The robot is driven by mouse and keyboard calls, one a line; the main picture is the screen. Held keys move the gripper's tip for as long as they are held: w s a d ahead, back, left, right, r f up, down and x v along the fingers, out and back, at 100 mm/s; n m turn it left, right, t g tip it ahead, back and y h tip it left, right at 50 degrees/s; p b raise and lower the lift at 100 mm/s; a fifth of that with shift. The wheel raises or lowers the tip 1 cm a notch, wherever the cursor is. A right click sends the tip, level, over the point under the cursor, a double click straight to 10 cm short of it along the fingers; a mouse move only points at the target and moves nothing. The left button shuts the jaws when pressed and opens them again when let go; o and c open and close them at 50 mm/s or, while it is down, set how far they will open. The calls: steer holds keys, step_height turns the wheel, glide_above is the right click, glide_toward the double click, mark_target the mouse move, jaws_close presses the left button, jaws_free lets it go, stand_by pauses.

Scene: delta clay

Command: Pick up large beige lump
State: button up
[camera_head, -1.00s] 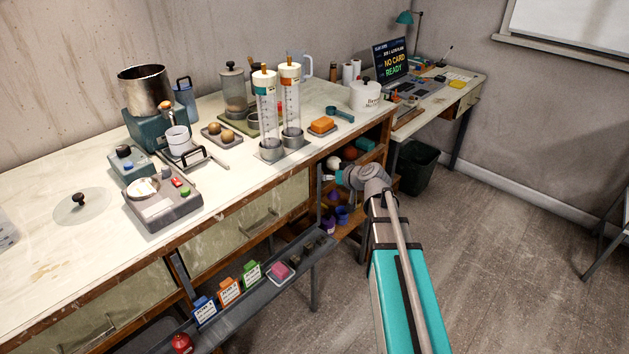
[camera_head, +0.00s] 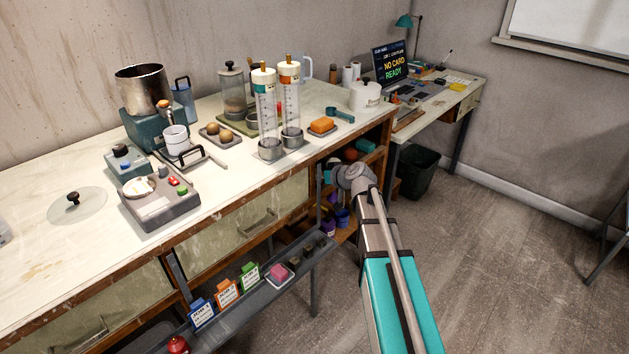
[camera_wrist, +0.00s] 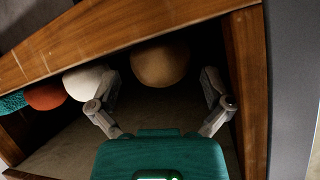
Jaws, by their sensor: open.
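In the wrist view, the large beige lump (camera_wrist: 160,63) is a round ball in the wooden shelf compartment, straight ahead of my gripper (camera_wrist: 159,80). My gripper is open and empty, one finger on each side of the lower part of the lump. Whether the fingers touch it I cannot tell. The top of the lump is cut off by the shelf board above. In the head view, my gripper (camera_head: 328,173) is at the shelf opening under the bench end, and the beige lump is hidden.
A white lump (camera_wrist: 88,82) sits close to the left finger, with an orange lump (camera_wrist: 45,96) and a teal lump (camera_wrist: 12,103) farther left. A wooden shelf wall (camera_wrist: 247,80) stands close on the right. A wooden edge (camera_wrist: 120,35) runs above.

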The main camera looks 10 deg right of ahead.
steer(key=shift+x, duration=1)
steer(key=c, duration=1.1)
steer(key=shift+r, duration=0.1)
steer(key=shift+r+p, duration=0.55)
steer(key=shift+r, duration=0.1)
steer(key=shift+s+d+r, duration=0.1)
steer(key=shift+s+d, duration=0.05)
steer(key=shift+s, duration=0.1)
steer(key=s+d, duration=0.3)
steer(key=s, duration=0.2)
steer(key=s+d, duration=0.2)
steer(key=s, duration=0.3)
steer(key=s+d, duration=0.3)
steer(key=s, duration=0.2)
steer(key=shift+s+d, duration=0.15)
steer(key=shift+d, duration=0.2)
